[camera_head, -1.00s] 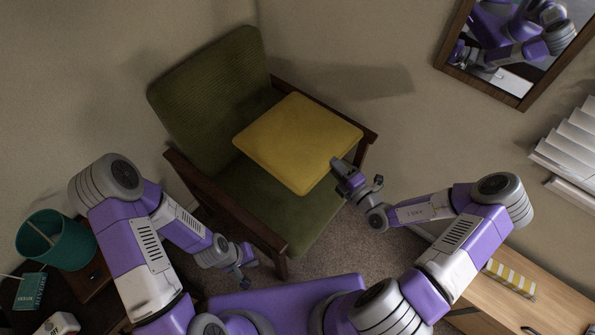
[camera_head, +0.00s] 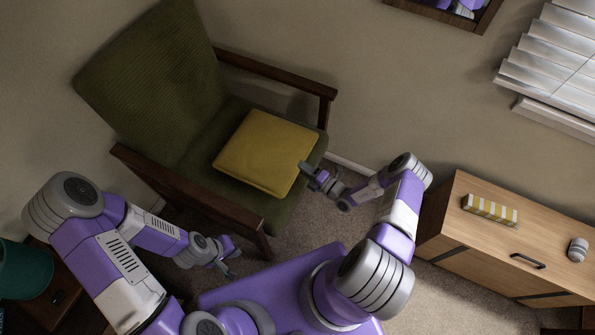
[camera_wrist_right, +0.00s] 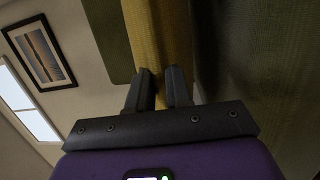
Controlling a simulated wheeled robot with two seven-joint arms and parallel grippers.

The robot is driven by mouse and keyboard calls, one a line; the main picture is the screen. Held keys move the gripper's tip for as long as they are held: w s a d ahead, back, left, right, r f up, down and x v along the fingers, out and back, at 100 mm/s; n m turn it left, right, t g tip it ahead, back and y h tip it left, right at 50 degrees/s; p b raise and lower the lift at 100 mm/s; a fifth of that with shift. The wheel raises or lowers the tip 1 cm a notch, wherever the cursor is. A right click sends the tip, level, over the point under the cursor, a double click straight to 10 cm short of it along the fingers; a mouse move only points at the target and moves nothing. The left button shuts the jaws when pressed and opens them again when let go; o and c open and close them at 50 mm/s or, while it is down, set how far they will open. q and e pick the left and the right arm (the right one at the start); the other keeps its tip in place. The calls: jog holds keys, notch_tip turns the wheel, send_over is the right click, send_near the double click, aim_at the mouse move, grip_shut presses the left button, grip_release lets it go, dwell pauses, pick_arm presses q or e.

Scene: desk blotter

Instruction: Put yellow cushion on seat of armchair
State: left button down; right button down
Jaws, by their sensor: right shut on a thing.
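The yellow cushion (camera_head: 265,152) lies roughly flat over the seat of the green armchair (camera_head: 283,212), between its two wooden armrests. I cannot tell whether its underside touches the seat. My right gripper (camera_head: 305,168) is shut on the cushion's right edge. In the right wrist view, the fingers of my right gripper (camera_wrist_right: 160,88) close on the yellow edge of the cushion (camera_wrist_right: 150,35), with green fabric on both sides. My left gripper (camera_head: 232,262) is open and empty, low in front of the chair's near armrest.
A wooden cabinet (camera_head: 450,215) stands at the right, with a yellow-striped box (camera_head: 490,210) on top. The far armrest (camera_head: 290,78) and near armrest (camera_head: 180,182) flank the seat. A teal bin-like shade (camera_head: 22,270) is at lower left. Carpet shows in front of the chair.

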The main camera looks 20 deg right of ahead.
notch_tip(320, 180, down, 4)
jog(key=shift+r+b, duration=0.1)
jog(key=shift+b, duration=0.8)
jog(key=shift+r, duration=0.1)
jog(key=c, duration=1.1)
grip_release()
jog(key=shift+o, duration=0.2)
